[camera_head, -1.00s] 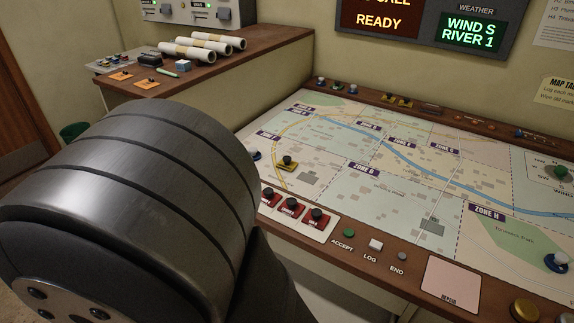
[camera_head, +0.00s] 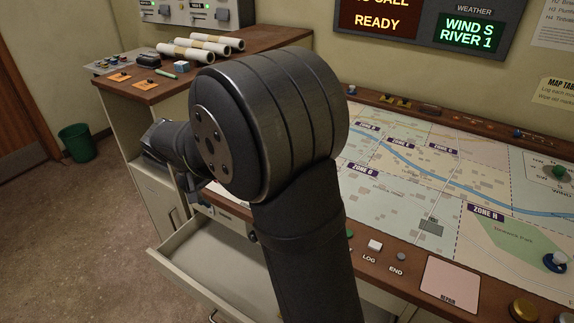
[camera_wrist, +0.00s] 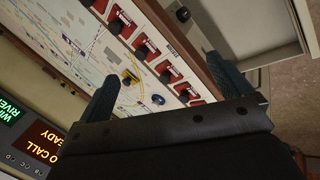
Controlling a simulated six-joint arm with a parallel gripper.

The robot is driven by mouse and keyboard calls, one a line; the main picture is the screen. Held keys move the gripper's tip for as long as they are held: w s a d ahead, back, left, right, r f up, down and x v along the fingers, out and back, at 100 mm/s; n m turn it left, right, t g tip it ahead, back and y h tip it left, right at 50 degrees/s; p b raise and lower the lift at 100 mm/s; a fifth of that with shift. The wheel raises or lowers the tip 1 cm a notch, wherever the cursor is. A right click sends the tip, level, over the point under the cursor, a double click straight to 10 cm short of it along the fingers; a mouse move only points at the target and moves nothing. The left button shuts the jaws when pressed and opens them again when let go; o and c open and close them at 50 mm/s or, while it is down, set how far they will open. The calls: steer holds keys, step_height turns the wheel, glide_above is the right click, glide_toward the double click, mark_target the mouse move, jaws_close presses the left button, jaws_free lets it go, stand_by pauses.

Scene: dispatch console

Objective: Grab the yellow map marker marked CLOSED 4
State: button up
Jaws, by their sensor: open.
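A yellow map marker with a dark knob (camera_wrist: 130,78) stands on the map in the wrist view, close to the left finger; its lettering is not legible. In the head view my arm hides that spot. Two more yellow markers, one (camera_head: 387,98) and another (camera_head: 404,102), sit on the back rail of the map table; their labels are too small to read. My gripper (camera_wrist: 160,68) is open, its fingers spread wide with nothing held between them. In the head view it is mostly behind my arm, at the left.
Several red markers (camera_wrist: 147,47) stand in a row on a white strip along the table edge. A blue-and-white marker (camera_wrist: 158,99) is near the yellow one. An open drawer (camera_head: 205,250) juts out below the table. Paper rolls (camera_head: 200,48) lie on the side counter.

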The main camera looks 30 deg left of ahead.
steer(key=w+d+r+m+y, duration=0.1)
steer(key=w+r+m+y, duration=0.2)
steer(key=w, duration=1.1)
steer(key=w+d+r+m+y, duration=0.1)
steer(key=w+r+m+y, duration=0.15)
steer(key=w, duration=1.05)
steer(key=shift+n, duration=0.25)
steer(key=x, duration=0.5)
steer(key=s+d+f+x, duration=0.1)
steer(key=x, duration=0.9)
steer(key=shift+s+d+f, duration=0.1)
steer(key=shift+s+f, duration=0.15)
steer(key=shift+s, duration=0.1)
steer(key=shift+d+x, duration=0.15)
steer(key=shift+x, duration=0.8)
steer(key=shift+d+x, duration=0.2)
steer(key=shift+x, duration=0.8)
steer(key=shift+d+x, duration=0.15)
steer(key=shift+x, duration=0.8)
steer(key=shift+f, duration=0.2)
steer(key=c, duration=1.2)
